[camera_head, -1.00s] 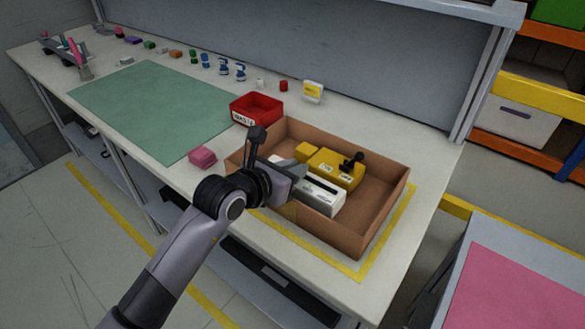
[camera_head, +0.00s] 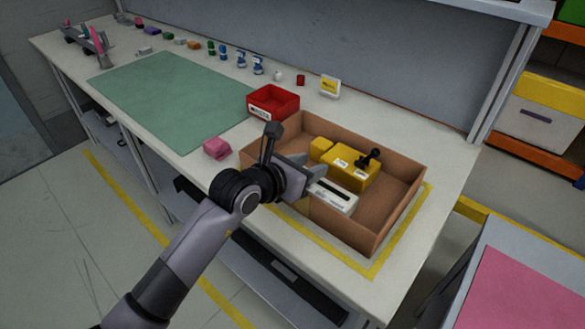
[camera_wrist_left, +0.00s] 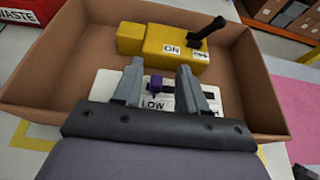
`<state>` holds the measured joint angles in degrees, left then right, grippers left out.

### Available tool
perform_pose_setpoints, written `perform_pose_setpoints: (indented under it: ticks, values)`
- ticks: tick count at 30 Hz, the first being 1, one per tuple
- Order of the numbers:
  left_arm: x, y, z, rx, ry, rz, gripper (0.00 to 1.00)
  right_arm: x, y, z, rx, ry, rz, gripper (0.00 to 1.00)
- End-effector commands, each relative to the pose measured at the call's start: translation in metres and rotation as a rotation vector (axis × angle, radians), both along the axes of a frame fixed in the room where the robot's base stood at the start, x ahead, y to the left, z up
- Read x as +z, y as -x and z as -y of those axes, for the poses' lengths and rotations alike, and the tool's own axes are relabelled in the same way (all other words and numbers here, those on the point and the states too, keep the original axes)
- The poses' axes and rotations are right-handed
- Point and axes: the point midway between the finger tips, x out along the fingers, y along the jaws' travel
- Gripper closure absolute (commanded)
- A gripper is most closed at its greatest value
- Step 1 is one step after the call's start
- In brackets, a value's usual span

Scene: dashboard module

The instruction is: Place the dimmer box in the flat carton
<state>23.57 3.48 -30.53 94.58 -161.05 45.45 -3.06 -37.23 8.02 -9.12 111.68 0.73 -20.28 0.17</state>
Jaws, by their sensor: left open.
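The dimmer box (camera_head: 333,196) is a white box with a dark slot, lying inside the brown flat carton (camera_head: 392,205) near its front wall. In the left wrist view the dimmer box (camera_wrist_left: 106,83) shows a purple slider knob (camera_wrist_left: 156,86) and a LOW label. My left gripper (camera_head: 314,168) is open over the box's left part. In the left wrist view its two fingers (camera_wrist_left: 160,76) stand apart on either side of the knob, partly covering the box. Whether the fingers touch the box is unclear. My right gripper is out of view.
A yellow box (camera_head: 352,170) with a black lever lies in the carton behind the dimmer box. A red bin (camera_head: 273,103) stands behind the carton, and a pink block (camera_head: 217,148) lies to its left. The green mat (camera_head: 175,100) is bare.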

Motion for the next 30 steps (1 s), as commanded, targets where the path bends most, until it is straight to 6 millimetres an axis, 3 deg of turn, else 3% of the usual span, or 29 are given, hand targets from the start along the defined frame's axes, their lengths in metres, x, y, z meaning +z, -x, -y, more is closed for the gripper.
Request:
perform_pose_setpoints:
  ticks: [2,21,30]
  values:
    - [0.012,0.000,0.000,0.000,0.000,0.002,0.58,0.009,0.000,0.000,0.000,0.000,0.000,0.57]
    - [0.043,0.067,-0.049,0.001,0.000,0.002,0.58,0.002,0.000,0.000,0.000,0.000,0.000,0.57]
    - [0.054,0.087,-0.064,0.001,0.000,0.002,0.58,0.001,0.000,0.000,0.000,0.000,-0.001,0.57]
